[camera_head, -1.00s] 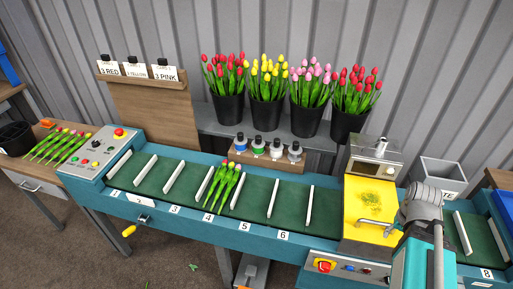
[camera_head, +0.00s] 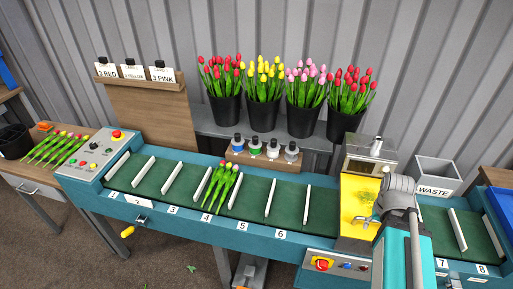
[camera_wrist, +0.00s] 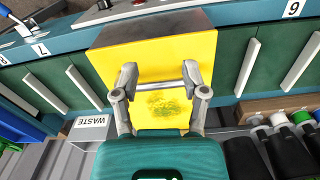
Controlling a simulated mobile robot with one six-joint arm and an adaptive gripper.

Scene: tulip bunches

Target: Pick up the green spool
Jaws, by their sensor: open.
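The green spool (camera_head: 256,146) stands upright in a wooden rack (camera_head: 265,160) behind the conveyor, between a blue spool (camera_head: 238,142) and a white one (camera_head: 273,149). In the head view my gripper is right of the rack and well apart from the spool. Its fingertips are largely hidden by my wrist there.
The yellow machine (camera_head: 355,215) with its metal housing (camera_head: 368,160) stands right of the rack. Black buckets of tulips (camera_head: 303,121) stand on a shelf behind the spools. A waste bin (camera_head: 437,175) is at the right. Tulips (camera_head: 220,188) lie on the green conveyor (camera_head: 255,195).

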